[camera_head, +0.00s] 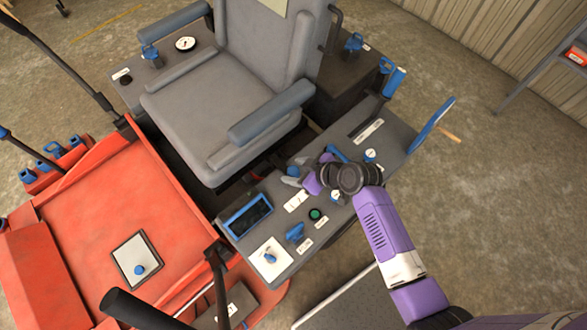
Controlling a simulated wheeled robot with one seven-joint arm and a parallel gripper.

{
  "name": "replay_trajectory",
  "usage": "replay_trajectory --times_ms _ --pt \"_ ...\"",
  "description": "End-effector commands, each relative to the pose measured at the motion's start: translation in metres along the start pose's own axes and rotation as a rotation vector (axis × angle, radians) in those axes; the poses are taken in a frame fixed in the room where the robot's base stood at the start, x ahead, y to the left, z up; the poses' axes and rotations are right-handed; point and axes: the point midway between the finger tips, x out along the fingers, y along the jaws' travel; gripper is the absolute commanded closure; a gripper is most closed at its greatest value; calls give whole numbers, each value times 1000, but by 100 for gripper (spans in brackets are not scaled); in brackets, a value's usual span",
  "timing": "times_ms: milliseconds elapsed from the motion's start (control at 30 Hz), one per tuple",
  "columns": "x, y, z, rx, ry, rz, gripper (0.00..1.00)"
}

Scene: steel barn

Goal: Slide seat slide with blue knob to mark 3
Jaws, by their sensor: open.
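The grey seat (220,110) with blue armrests stands in the upper middle of the head view. My gripper (291,176) is open at the seat's front right corner, over the inner edge of the grey side console (345,180). Its grey fingers point left toward the gap beside the seat. A small red part (254,174) shows in that gap, near the fingers. I cannot tell which part is the seat slide; its blue knob and mark 3 cannot be made out. My gripper and wrist cover part of the console.
The console carries a blue lever (338,153), a blue-framed screen (247,216), a green button (315,214) and several blue knobs. A red hood (110,220) lies left. Open floor is at right.

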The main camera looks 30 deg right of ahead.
Motion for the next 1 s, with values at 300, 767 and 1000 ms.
replay_trajectory --times_ms 300,767,1000 --pt "-49 0 0 -1 1 2 45" --pt "-66 0 0 0 0 0 45" --pt "-66 0 0 0 0 1 45"
